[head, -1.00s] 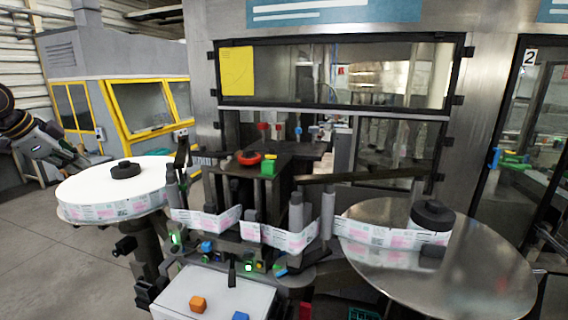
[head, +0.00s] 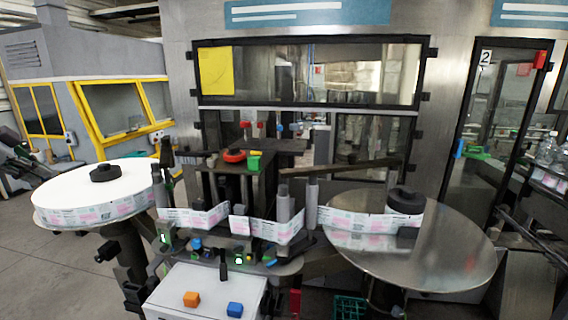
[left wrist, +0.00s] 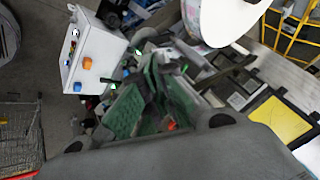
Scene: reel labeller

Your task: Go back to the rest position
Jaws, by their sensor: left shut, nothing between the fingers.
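My left gripper (head: 30,160) shows small at the left edge of the head view, left of the white label reel (head: 103,178) and clear of it. In the left wrist view its fingers (left wrist: 152,75) are shut with nothing held, and the grey wrist housing fills the bottom. The reel of printed labels lies flat on its holder with a black hub on top. Its label strip (head: 265,228) runs past grey rollers to the steel rewind disc (head: 440,250). My right gripper is not in view.
A white control box (head: 205,288) with an orange and a blue button stands in front; it also shows in the left wrist view (left wrist: 95,50). A glazed machine cabinet (head: 310,75) is behind. Bottles (head: 547,150) stand at the right. Bare floor (head: 50,260) lies at the left.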

